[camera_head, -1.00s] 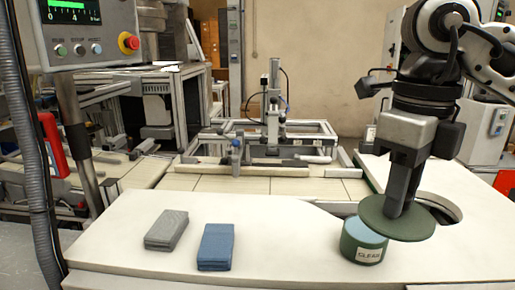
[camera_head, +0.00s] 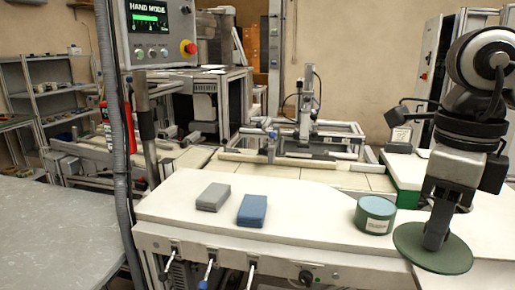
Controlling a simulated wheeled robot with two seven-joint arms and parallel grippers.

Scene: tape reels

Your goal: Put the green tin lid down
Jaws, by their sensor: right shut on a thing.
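The green tin lid (camera_head: 418,254) is a flat dark green disc at the lower right of the head view. My right gripper (camera_head: 435,242) points down and is shut on the lid near its middle. The lid looks level, in front of and to the right of the tin, apart from it. I cannot tell whether it touches the worktop. The green tin (camera_head: 375,216) stands upright on the white worktop (camera_head: 310,212), with a pale label on its side and a light blue top surface. My left gripper is not in view.
A grey block (camera_head: 213,197) and a blue block (camera_head: 252,211) lie on the worktop left of the tin. The worktop between the blue block and the tin is clear. Toggle switches line its front edge. A control panel (camera_head: 160,35) and a metal frame rig (camera_head: 305,140) stand behind.

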